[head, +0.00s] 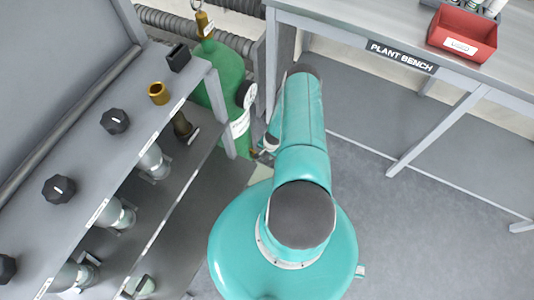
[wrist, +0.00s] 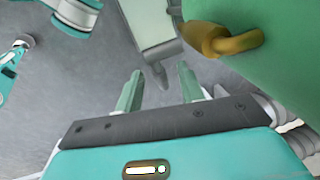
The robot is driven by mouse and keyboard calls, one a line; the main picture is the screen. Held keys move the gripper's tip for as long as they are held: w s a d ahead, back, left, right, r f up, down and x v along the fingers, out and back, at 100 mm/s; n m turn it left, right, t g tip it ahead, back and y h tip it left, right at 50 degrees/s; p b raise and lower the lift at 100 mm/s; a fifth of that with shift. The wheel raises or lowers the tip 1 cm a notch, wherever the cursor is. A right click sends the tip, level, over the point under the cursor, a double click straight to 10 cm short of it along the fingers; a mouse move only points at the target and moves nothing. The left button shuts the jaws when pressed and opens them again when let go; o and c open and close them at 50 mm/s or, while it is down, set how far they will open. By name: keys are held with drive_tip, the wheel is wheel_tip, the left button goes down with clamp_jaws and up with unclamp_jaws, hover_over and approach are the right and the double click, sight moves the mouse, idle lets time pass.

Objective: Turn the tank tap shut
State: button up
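The green tank (head: 226,82) stands behind the grey rack in the head view, with a brass valve (head: 204,24) on its top and a round gauge (head: 246,95) at its side. In the wrist view the tank (wrist: 285,70) fills the upper right. A brass tap (wrist: 222,40) with a rounded end sticks out from its side. My gripper (wrist: 159,84) is open and empty, its two green fingers apart. The tap lies above and right of the fingertips in that view, with no contact visible. In the head view my arm mostly hides the gripper.
A grey rack with black knobs (head: 115,121) and a brass fitting (head: 158,93) stands left of my arm. The plant bench (head: 345,35) with a red bin (head: 462,34) is at the upper right. Ribbed hoses (head: 170,20) run behind the tank. Floor under the bench is largely clear.

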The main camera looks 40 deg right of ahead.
drive_tip(key=shift+c, duration=0.5)
clamp_jaws()
drive_tip(key=shift+r+t+h, duration=0.35)
drive_tip(key=shift+h, duration=0.65)
drive_tip(key=shift+r+t+h, duration=0.3)
drive_tip(key=shift+t+h, duration=0.05)
drive_tip(key=shift+h, duration=0.65)
drive_tip(key=shift+o, duration=0.5)
unclamp_jaws()
